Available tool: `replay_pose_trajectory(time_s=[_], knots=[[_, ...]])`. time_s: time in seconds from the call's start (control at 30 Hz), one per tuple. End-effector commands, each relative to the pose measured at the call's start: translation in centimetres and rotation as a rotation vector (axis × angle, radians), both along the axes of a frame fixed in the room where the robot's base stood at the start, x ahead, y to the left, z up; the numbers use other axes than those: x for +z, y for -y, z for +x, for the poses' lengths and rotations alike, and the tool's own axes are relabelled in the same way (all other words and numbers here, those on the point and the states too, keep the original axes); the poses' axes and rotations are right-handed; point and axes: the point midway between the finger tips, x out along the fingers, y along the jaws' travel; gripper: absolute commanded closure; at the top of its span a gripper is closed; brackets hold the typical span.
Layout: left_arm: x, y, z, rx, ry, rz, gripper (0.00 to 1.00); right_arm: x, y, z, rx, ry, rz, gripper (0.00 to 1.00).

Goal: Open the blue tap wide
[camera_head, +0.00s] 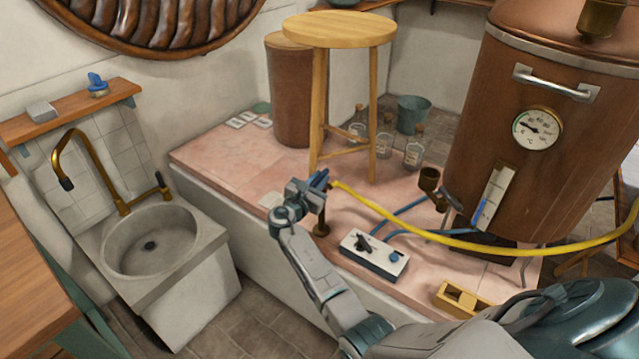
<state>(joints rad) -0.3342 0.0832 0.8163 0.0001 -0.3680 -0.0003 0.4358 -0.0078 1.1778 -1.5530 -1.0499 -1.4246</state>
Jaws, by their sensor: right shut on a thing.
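The blue tap (319,179) shows as a small blue handle at my right gripper, above a brass stem (321,228) on the pink tiled platform. My right gripper (311,186) is shut on the blue tap. The jaws hide much of the handle, so its exact angle is hard to tell. A yellow hose (440,236) starts just right of the tap and runs right across the view. My left gripper is out of view.
A wooden stool (340,30) stands behind the tap, near several glass bottles (413,155). A switch box (374,255) and blue tubes sit to the right, before a copper still (540,110). A stone sink (152,245) is at left.

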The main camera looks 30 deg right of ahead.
Motion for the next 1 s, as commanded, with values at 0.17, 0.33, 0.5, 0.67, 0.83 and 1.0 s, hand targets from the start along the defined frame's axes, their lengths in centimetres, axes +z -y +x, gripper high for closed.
replay_pose_trajectory(time_s=[0.17,0.33,0.5,0.67,0.83,1.0], knots=[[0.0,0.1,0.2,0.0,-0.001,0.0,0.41,0.3,0.0,0.1,-0.006,0.003,0.0,1.0],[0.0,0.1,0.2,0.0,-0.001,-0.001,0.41,0.3,0.0,0.1,-0.006,0.005,-0.001,1.0],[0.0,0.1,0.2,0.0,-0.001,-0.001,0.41,0.3,0.0,0.1,-0.006,0.005,-0.001,0.67],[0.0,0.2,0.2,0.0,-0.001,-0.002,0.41,0.2,0.0,0.1,-0.006,0.003,-0.001,0.61],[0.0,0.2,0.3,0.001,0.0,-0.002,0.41,0.1,-0.2,0.0,-0.006,0.002,0.0,0.61],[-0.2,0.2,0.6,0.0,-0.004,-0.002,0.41,-0.1,-1.9,-0.9,-0.005,0.002,0.002,0.61]])
